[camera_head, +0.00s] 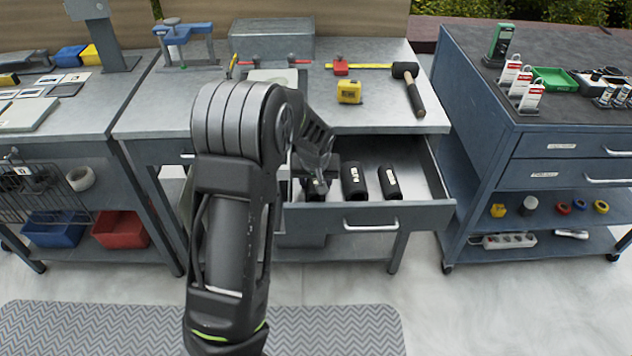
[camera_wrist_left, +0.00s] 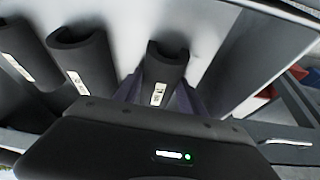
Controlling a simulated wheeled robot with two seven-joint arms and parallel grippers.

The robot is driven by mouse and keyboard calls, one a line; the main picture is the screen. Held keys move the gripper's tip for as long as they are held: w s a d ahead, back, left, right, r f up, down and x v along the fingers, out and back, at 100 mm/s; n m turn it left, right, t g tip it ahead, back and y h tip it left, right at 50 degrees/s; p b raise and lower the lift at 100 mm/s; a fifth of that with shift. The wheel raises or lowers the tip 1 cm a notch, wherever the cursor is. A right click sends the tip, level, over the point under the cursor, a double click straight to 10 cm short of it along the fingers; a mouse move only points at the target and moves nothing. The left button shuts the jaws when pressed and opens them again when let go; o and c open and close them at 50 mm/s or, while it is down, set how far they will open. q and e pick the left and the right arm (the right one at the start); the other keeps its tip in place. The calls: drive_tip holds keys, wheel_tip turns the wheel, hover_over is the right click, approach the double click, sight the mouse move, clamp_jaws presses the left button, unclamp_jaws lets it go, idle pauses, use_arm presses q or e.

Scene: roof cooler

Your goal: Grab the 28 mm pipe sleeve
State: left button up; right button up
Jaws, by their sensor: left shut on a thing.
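Three black pipe sleeves with small white labels lie side by side in the open drawer (camera_head: 418,213). My left gripper (camera_head: 314,168) reaches down into the drawer and is shut on the leftmost sleeve (camera_head: 315,190) in the head view. In the left wrist view this sleeve (camera_wrist_left: 165,66) sits between the two fingers. The middle sleeve (camera_head: 354,182) and the right sleeve (camera_head: 389,181) lie apart from the gripper. The wrist view also shows the middle sleeve (camera_wrist_left: 82,60). The label print is too small to read, so I cannot tell the sizes. My right gripper is not in view.
The workbench top (camera_head: 375,108) above the drawer holds a hammer (camera_head: 409,88), a yellow tape measure (camera_head: 349,91) and a grey box (camera_head: 271,38). A blue tool cabinet (camera_head: 530,150) stands close on the right. The drawer's right part is clear.

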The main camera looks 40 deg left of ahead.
sight(316, 180)
use_arm(q)
drive_tip(key=c, duration=0.6)
wheel_tip(316, 180, up, 10)
idle(0.4)
idle(0.5)
